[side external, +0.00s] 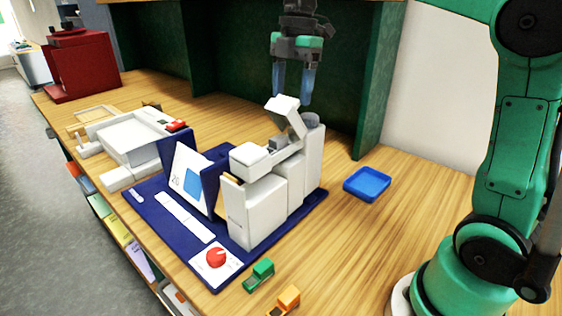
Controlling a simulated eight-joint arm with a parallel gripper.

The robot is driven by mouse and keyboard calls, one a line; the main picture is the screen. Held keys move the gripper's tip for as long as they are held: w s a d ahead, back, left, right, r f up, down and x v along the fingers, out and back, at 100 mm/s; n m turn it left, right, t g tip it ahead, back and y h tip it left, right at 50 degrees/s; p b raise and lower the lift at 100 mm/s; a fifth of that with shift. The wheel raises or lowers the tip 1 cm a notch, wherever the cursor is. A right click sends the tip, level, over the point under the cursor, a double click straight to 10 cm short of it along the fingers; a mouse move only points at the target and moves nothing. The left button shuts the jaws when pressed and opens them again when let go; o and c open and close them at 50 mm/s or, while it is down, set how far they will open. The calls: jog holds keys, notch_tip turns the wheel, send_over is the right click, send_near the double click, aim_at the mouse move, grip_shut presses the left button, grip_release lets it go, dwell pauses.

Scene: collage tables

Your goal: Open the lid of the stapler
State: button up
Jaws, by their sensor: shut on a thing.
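A bulky white machine (266,208), which looks like the stapler, stands on a dark blue mat (308,205) in the middle of the table. At its back end a white lid (284,104) is tilted up, with a dark grey part (278,143) below it. My gripper (293,94) points down above that end. Its two blue fingers stand either side of the lid's top edge, and it is shut on the lid. The exact contact at the fingertips is too small to make out.
A blue tray (367,184) lies right of the machine. Green (259,275) and orange (285,300) small objects lie in front. Dark green panels (375,90) stand behind.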

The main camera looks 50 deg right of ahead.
jog(key=shift+d, duration=0.3)
jog(key=shift+d+y, duration=0.5)
jog(key=shift+d, duration=0.05)
jog(key=shift+d+f+y, duration=0.15)
jog(key=shift+d+y, duration=0.15)
jog(key=shift+d, duration=0.3)
